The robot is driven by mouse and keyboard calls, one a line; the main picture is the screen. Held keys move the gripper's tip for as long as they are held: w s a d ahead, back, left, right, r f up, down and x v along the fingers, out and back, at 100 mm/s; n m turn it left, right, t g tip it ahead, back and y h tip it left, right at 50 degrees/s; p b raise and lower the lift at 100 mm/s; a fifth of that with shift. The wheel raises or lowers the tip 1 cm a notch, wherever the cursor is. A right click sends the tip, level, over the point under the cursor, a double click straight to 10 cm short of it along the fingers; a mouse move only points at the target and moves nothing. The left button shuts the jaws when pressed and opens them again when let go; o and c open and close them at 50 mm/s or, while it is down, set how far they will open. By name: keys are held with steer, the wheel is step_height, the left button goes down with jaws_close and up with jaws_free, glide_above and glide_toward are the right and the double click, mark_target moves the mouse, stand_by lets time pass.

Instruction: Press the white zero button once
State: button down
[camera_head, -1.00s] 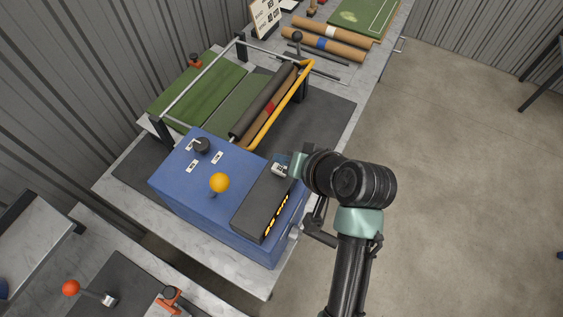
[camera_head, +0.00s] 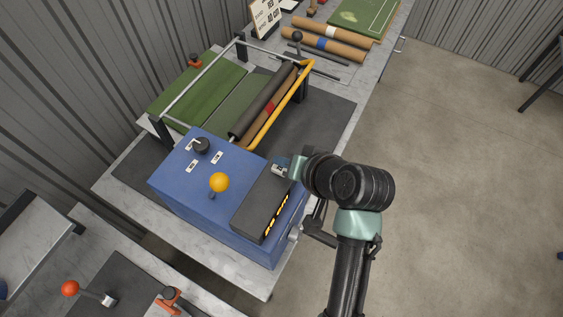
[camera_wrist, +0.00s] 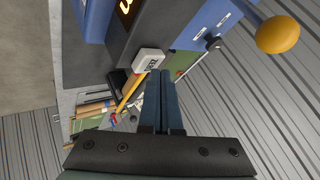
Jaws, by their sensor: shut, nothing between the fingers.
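The white zero button (camera_wrist: 149,59) shows in the wrist view as a small white block with dark lettering, beside the dark display box (camera_wrist: 160,25). In the head view a small pale patch lies at the far end of this box (camera_head: 262,208), close to my gripper (camera_head: 281,169). In the wrist view my gripper (camera_wrist: 160,73) is shut and empty. Its fingertips are right beside the white button and overlap its lower edge in the picture. I cannot tell whether they touch it.
The display box sits on a blue cabinet (camera_head: 190,183) with a yellow ball-topped lever (camera_head: 219,182) and a black knob (camera_head: 201,145). Behind is a roller frame with a yellow bar (camera_head: 272,120) and green turf (camera_head: 205,88). Open floor lies to the right.

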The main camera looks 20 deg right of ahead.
steer(key=shift+f, duration=0.55)
stand_by(0.5)
steer(key=shift+r+p, duration=0.8)
steer(key=shift+r, duration=0.15)
step_height(320, 180, up, 5)
steer(key=p, duration=0.5)
steer(key=shift+r, duration=0.1)
stand_by(0.6)
